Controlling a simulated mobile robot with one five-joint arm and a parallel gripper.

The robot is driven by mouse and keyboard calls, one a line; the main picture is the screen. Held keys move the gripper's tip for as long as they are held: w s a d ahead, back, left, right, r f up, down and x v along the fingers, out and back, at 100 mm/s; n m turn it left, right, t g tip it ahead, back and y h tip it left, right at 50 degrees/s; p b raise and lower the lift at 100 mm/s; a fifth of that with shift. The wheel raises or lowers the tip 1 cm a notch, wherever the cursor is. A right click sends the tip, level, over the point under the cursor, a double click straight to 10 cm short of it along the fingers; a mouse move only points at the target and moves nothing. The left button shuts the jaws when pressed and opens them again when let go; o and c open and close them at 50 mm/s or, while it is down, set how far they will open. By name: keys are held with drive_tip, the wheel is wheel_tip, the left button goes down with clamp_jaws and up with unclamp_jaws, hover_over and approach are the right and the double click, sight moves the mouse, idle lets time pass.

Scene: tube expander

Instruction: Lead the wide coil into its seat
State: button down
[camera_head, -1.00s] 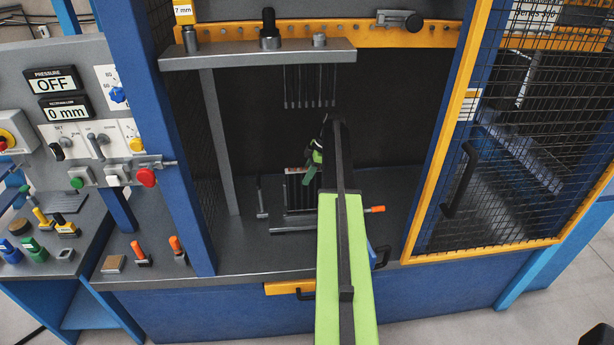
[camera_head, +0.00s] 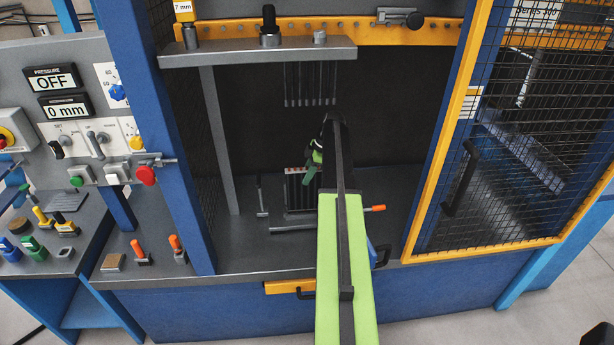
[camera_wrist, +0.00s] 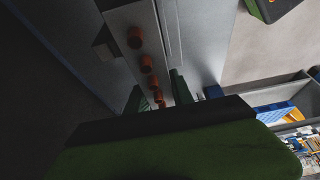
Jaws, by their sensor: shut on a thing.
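The wide coil (camera_head: 300,192) is a dark finned block standing upright in the machine bay, with copper tube ends on top. My gripper (camera_head: 314,166) is at its upper right part, partly hidden by my green arm. In the wrist view the coil's metal end plate (camera_wrist: 128,18) shows a row of copper tube ends, and the green fingertips of my gripper (camera_wrist: 160,95) are closed about its near end. The seat is a low metal fixture (camera_head: 290,228) at the coil's foot. My arm hides its right part, and I cannot tell whether the coil rests fully in it.
Several expander rods (camera_head: 310,85) hang above the coil. A grey post (camera_head: 219,140) stands left of it. An orange-tipped lever (camera_head: 375,209) sticks out right of the fixture. The yellow-framed mesh door (camera_head: 510,130) is at the right, the control panel (camera_head: 80,110) at the left.

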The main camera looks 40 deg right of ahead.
drive_tip(key=shift+f+b, duration=0.85)
idle(0.8)
drive_tip(key=c, duration=1.3)
unclamp_jaws()
drive_tip(key=shift+r, duration=0.1)
drive_tip(key=shift+o, duration=0.2)
drive_tip(key=shift+r, duration=0.2)
drive_tip(key=shift+s+d+r+p, duration=0.15)
drive_tip(key=shift+r+p, duration=0.15)
drive_tip(key=shift+p, duration=0.25)
drive_tip(key=shift+p+v, duration=1.15)
drive_tip(key=shift+v, duration=0.1)
drive_tip(key=shift+o, duration=0.3)
drive_tip(key=o, duration=0.5)
